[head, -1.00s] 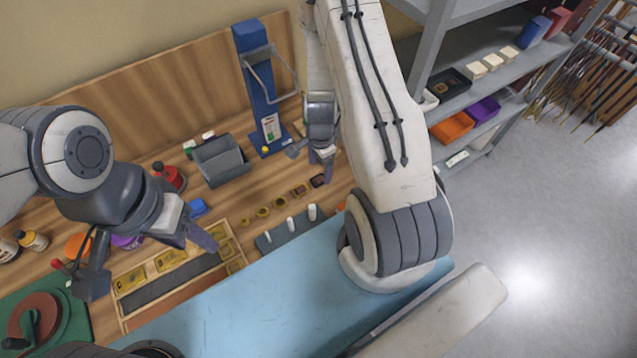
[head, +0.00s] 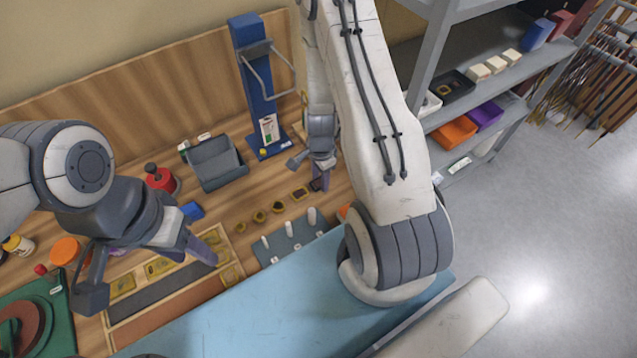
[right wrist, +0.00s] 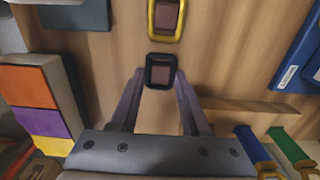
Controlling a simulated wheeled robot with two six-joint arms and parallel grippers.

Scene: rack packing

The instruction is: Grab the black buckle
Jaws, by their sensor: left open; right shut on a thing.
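The black buckle (head: 316,184) lies at the right end of a row of buckles on the wooden bench. In the right wrist view the black buckle (right wrist: 159,72) is a small dark frame with a brown centre, between my fingertips. My right gripper (right wrist: 159,80) is shut on it, and it appears at bench level. In the head view my right gripper (head: 317,180) partly hides the buckle. My left gripper (head: 148,273) is open and empty above the long wooden tray (head: 160,308).
Brass buckles (head: 277,207) continue the row to the left. A grey peg rack (head: 290,241) stands in front of them. A blue stand (head: 252,75) and a dark grey bin (head: 215,163) are behind. Shelves (head: 470,92) with coloured boxes stand right. A blue mat (head: 240,320) covers the front.

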